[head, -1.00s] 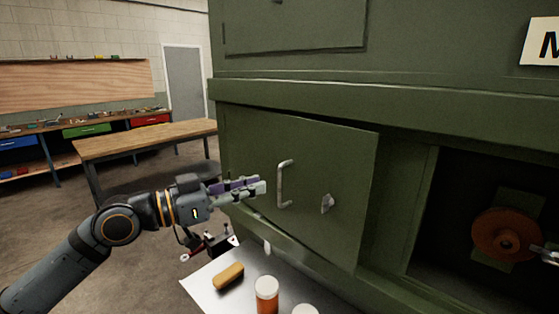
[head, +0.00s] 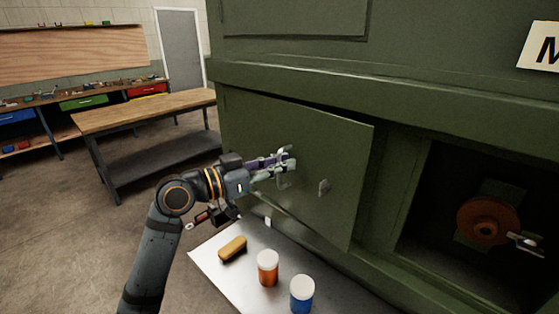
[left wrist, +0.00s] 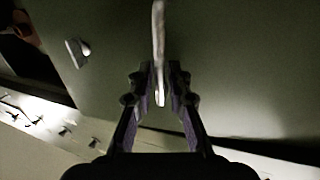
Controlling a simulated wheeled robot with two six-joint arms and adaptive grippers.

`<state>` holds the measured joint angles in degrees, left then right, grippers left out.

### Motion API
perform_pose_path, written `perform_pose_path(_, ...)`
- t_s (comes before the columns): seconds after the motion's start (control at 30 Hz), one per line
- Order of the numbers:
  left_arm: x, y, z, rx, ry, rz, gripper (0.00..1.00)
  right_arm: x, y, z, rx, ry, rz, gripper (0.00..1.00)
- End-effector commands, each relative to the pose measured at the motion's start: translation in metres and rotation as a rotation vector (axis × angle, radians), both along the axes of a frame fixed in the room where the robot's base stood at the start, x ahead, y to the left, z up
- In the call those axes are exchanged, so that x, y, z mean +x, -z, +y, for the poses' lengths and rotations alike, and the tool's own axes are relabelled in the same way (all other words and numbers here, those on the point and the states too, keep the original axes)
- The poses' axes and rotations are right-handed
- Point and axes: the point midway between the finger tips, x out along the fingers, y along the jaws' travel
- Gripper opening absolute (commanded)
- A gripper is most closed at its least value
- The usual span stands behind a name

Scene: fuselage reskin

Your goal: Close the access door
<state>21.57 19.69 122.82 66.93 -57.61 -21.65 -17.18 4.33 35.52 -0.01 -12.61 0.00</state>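The access door (head: 260,140) is a green panel on the green fuselage side. Its right edge stands out from the frame, so it looks partly open. It has a metal pull handle (head: 284,182) and a small latch (head: 323,187). My left gripper (head: 284,162) is at the handle and hides its upper part. In the left wrist view the pale handle bar (left wrist: 159,50) runs between my two fingertips (left wrist: 158,88). A gap shows beside the bar, so the fingers look open around it. The latch also shows there (left wrist: 77,52). My right gripper is out of view.
Right of the door is a dark open bay with an orange wheel (head: 488,220). A wooden workbench (head: 150,112) stands behind at left.

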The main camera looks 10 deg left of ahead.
Motion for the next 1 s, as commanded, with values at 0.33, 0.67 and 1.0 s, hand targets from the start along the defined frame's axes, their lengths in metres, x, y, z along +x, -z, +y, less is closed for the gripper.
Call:
perform_pose_path(0.33,-0.0001,0.0,0.0001,-0.001,0.0,-0.001,0.0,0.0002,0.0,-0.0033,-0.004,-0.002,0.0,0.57)
perform_pose_path(0.67,-0.0001,-0.0002,0.0001,-0.001,0.0,-0.001,0.0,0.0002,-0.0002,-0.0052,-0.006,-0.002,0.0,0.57)
perform_pose_path(1.0,-0.0001,0.0003,0.0001,-0.001,0.0,-0.001,0.0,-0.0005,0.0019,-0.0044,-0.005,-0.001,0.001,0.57)
